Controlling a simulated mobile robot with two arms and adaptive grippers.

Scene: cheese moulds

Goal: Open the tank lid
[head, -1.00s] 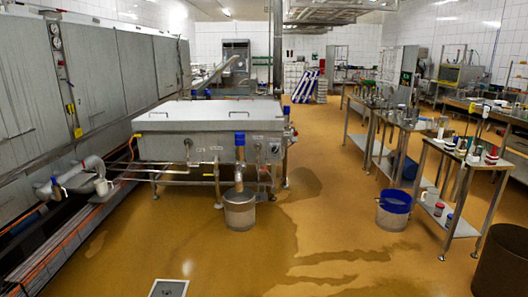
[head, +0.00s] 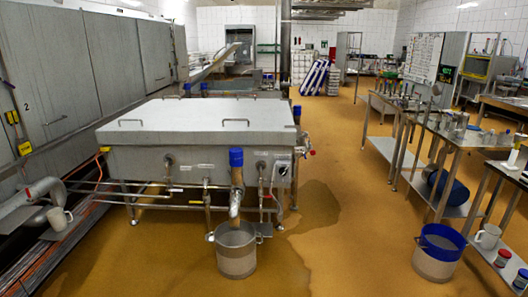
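The tank (head: 200,165) is a long grey metal box on legs, left of the middle in the head view. Its lid (head: 180,122) is a flat, slightly sloped metal cover lying shut on top. One lid handle (head: 236,121) shows near the front right edge, another (head: 131,122) near the front left edge, and more at the back. A blue-topped outlet pipe (head: 236,170) comes down at the tank's front. Neither of my grippers shows in the head view.
A bucket (head: 236,262) stands on the floor under the outlet pipe. A blue-rimmed bucket (head: 437,262) and metal tables (head: 455,147) stand on the right. Grey cabinets (head: 55,70) line the left wall. The yellow floor (head: 350,225) between is clear, with wet patches.

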